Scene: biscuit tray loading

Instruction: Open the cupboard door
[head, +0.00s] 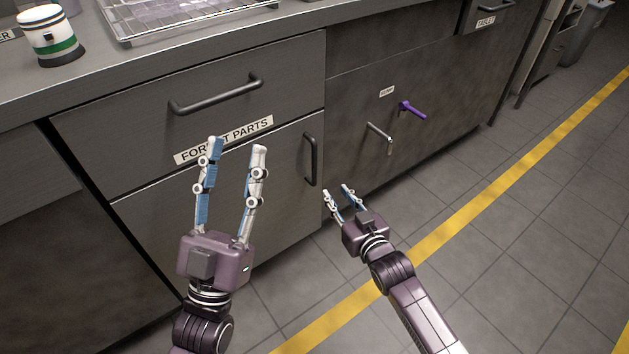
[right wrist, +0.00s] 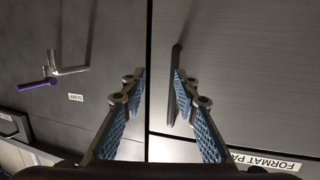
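The grey cupboard door (head: 280,190) is shut below the drawer labelled FORMAT PARTS. Its dark vertical handle (head: 310,158) is near the door's right edge. My right gripper (head: 336,191) is open and empty, low and just right of the handle in the head view. In the right wrist view the handle (right wrist: 175,85) shows beyond and partly behind the right-hand finger; I see no contact. The door (right wrist: 225,65) fills the upper right there. My left gripper (head: 236,145) is open and empty in front of the drawer and door, its fingers overlapping the label.
The drawer (head: 125,150) is shut, with a horizontal handle (head: 215,95). Right of the door, a panel carries a silver lever (head: 380,134) and a purple lever (head: 412,109). A wire rack (head: 180,25) and a jar (head: 50,35) stand on the counter. Floor at right is clear.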

